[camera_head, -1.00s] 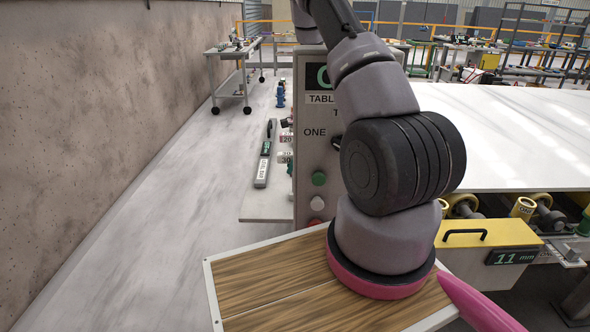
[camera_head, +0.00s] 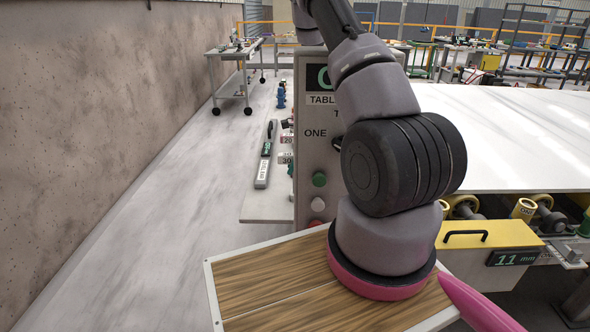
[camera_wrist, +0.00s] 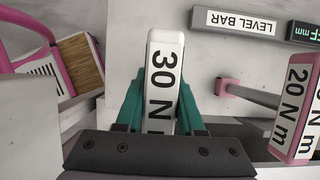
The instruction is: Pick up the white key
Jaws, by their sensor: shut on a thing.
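The white key (camera_wrist: 165,48) carries a black "30 N m" mark and stands between the two green fingers of my gripper (camera_wrist: 160,88) in the wrist view. The fingers are shut on its sides. Its lower end is hidden by the gripper body. In the head view a small part of the white key (camera_head: 286,158) shows beside the control panel.
A pink key marked "20 N m" (camera_wrist: 297,105) is close on the right in the wrist view. A grey level bar (camera_wrist: 234,21) lies beyond it. In the head view the control panel (camera_head: 318,150) stands beside the shelf of tools (camera_head: 258,208).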

